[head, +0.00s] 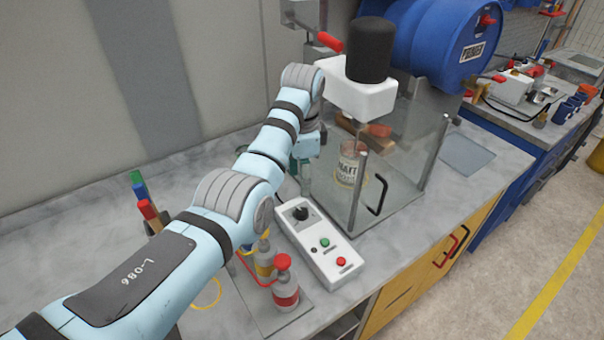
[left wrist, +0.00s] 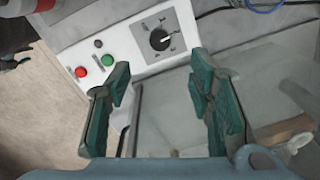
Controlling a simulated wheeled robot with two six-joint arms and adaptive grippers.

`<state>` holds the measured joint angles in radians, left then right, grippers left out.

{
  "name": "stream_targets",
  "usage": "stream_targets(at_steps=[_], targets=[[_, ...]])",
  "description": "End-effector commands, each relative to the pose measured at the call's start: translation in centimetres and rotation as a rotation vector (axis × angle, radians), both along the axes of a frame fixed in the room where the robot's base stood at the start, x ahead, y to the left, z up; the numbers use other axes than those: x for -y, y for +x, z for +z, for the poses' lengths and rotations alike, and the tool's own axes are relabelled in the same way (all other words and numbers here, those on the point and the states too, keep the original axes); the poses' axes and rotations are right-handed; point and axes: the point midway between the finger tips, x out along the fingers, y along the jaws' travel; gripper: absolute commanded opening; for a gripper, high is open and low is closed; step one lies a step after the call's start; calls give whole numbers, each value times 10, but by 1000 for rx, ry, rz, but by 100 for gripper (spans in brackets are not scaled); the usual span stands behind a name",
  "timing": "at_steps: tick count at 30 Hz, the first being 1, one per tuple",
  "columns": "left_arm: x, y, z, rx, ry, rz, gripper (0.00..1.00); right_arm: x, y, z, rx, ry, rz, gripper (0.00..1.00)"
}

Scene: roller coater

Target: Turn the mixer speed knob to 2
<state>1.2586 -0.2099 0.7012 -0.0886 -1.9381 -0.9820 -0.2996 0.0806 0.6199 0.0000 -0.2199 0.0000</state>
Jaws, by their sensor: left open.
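The white control box (head: 318,242) lies on the bench in front of the mixer. Its black speed knob (head: 301,213) is at the far end, with a green button (head: 324,242) and a red button (head: 341,261) nearer. In the left wrist view the knob (left wrist: 160,39) shows a light pointer mark toward the right; the dial figures are too small to read. My left gripper (head: 306,180) is behind the box's far end, partly hidden by its arm. In its wrist view the left gripper (left wrist: 160,75) is open and empty, with the knob beyond the fingertips, not touched.
The mixer (head: 360,98) with its black motor stands behind the box, over a labelled can (head: 349,165) inside clear guard panels. Bottles with red (head: 285,290) and yellow (head: 264,258) bodies stand left of the box, near my arm. A blue drum (head: 440,45) is at the back.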

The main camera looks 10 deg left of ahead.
Motion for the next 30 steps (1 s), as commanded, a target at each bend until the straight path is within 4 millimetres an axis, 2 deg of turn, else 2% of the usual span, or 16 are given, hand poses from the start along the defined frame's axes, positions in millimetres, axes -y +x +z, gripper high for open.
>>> stream_targets(at_steps=[3,10,12,14,17,21,24,27,30], targets=[[0,0,7,-1,0,0,48,0,0,0,0,0,0,40],[0,0,9,2,0,0,48,0,0,0,0,1,0,40],[-5,5,22,20,-2,28,48,-1,0,1,-1,1,0,40],[-6,6,25,20,-12,159,48,-1,0,1,0,1,0,40],[-8,6,31,16,-35,531,48,-1,0,2,0,1,0,40],[-8,4,32,-6,-61,1139,48,-1,0,2,0,1,0,40],[-6,2,31,-22,-66,1455,48,-1,0,2,0,2,0,40],[-6,1,29,-24,-67,1615,48,-1,0,2,0,2,0,40],[-5,2,19,-25,-67,1650,48,-1,0,2,0,2,-1,40]])
